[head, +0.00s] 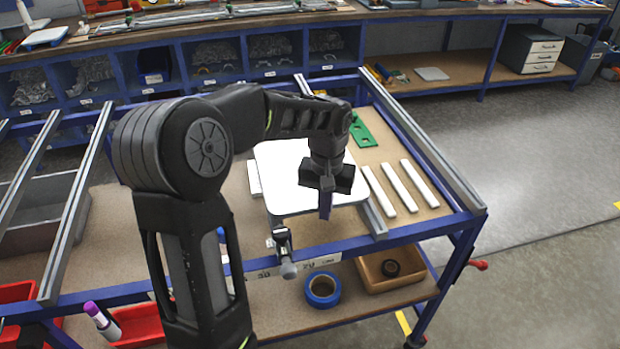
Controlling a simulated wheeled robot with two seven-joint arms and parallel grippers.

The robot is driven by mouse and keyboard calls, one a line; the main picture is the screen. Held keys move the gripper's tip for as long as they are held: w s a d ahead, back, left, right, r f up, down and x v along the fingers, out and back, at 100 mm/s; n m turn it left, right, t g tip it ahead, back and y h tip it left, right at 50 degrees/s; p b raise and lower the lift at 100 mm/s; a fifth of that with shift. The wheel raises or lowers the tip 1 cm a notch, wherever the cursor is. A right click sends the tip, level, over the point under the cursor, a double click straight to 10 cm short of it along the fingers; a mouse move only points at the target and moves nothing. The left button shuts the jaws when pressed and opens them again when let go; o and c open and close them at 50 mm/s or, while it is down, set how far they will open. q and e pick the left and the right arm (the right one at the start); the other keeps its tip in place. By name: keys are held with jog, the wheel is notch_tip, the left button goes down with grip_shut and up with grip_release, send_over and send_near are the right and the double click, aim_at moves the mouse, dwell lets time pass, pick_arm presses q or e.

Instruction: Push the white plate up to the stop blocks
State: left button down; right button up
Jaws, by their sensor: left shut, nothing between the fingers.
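The white plate (283,172) lies flat on the wooden top of the blue-framed bench. My left gripper (325,214) points down over the plate's front right part, with its fingers shut and empty. I cannot tell whether the fingertips touch the plate. A grey bar (374,219) sits at the plate's front right corner, and a clamp-like metal part (283,244) stands at the front edge. I cannot tell which parts are the stop blocks. My right gripper is out of view.
Several white strips (397,187) lie right of the plate, and a green part (362,131) lies behind them. Metal rails (427,150) run along the bench's sides. A blue tape roll (322,289) and a wooden box (370,276) are on the lower shelf.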

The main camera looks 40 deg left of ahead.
pick_arm(q)
jog(key=shift+s+d+b, duration=0.2)
jog(key=shift+s+d, duration=0.2)
jog(key=shift+d, duration=0.2)
jog(key=shift+s+d+b, duration=0.15)
jog(key=shift+s+d, duration=0.25)
jog(key=shift+d, duration=0.2)
jog(key=shift+r, duration=0.1)
notch_tip(320, 180, up, 8)
jog(key=p, duration=0.6)
dwell(0.4)
